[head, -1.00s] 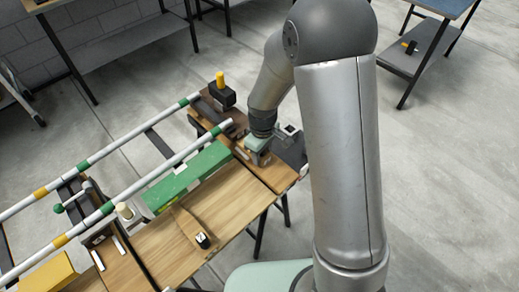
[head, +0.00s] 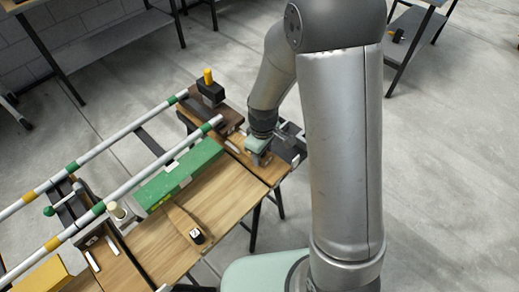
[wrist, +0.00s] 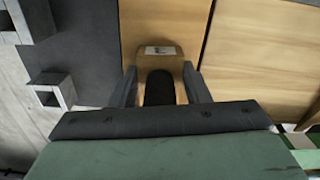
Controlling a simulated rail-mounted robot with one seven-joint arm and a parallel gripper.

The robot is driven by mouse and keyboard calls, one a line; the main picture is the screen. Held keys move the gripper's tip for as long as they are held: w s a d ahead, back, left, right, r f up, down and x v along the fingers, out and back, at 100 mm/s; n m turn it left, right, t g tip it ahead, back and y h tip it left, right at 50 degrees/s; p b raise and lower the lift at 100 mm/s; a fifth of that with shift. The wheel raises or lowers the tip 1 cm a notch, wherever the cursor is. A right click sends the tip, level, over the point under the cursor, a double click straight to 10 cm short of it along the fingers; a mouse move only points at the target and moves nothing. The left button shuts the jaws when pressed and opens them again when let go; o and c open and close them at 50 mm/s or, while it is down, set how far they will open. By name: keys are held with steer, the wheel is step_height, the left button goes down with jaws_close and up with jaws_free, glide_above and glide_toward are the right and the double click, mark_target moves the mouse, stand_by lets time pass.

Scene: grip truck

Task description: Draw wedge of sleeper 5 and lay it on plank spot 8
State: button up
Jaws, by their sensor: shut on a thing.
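My gripper (head: 258,158) is low over the right end of the wooden bench. In the wrist view, its two grey fingers (wrist: 162,88) close on the sides of a pale wooden piece, which looks like the wedge (wrist: 161,62). It has a rounded end, a small white label and a black part between the fingers. The wedge appears to lie against the plank (wrist: 160,15); I cannot tell whether it touches. Sleeper and spot numbers are not readable.
A green beam (head: 180,175) and white striped rails (head: 140,178) lie left of my gripper. A dark block with a yellow knob (head: 210,90) stands behind it. A wooden lever-like piece with a dark end (head: 197,235) lies on the bench. Grey square parts (wrist: 52,92) stand left in the wrist view.

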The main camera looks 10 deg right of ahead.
mark_target(276, 170)
steer(key=shift+s+d, duration=0.9)
steer(key=shift+s, duration=0.2)
steer(key=shift+s+d, duration=0.85)
steer(key=shift+s, duration=0.2)
step_height(276, 170, up, 7)
steer(key=p, duration=0.5)
